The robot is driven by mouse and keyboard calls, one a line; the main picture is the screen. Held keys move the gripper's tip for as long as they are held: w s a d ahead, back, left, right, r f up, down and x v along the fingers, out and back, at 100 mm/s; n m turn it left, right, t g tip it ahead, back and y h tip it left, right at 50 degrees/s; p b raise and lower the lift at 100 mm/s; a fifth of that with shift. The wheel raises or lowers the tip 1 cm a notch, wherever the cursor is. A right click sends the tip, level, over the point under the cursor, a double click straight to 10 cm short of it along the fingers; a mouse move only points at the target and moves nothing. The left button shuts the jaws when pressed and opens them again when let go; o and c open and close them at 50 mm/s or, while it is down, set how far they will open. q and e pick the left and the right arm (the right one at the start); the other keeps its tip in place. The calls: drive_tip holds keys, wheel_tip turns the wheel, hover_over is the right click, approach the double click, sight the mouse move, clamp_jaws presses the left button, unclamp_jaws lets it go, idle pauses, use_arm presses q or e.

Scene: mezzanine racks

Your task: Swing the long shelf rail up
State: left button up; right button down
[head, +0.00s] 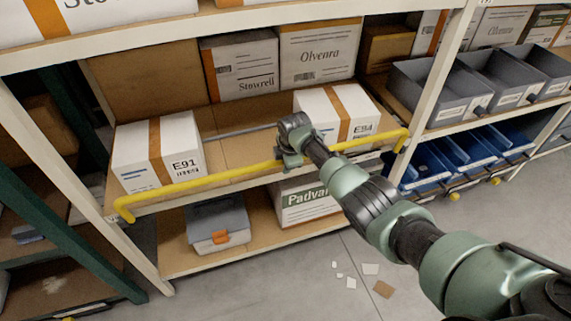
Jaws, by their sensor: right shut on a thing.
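The long yellow shelf rail (222,176) runs across the front of the middle shelf, low along its front edge. My left gripper is not in the head view.
Behind the rail stand white box E91 (140,158) and white box E84 (325,108). Boxes Stowrell (240,65) and Olvenra (318,52) stand at the back. A grey toolbox (217,220) is below. Grey bins (435,92) are at right. Paper scraps lie on the floor.

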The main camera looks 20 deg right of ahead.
drive_tip(key=shift+s+a+f, duration=0.1)
drive_tip(key=shift+f, duration=0.05)
idle(0.8)
drive_tip(key=c, duration=1.2)
unclamp_jaws()
drive_tip(key=v, duration=0.7)
drive_tip(key=shift+r+p, duration=0.35)
drive_tip(key=shift+c, duration=0.4)
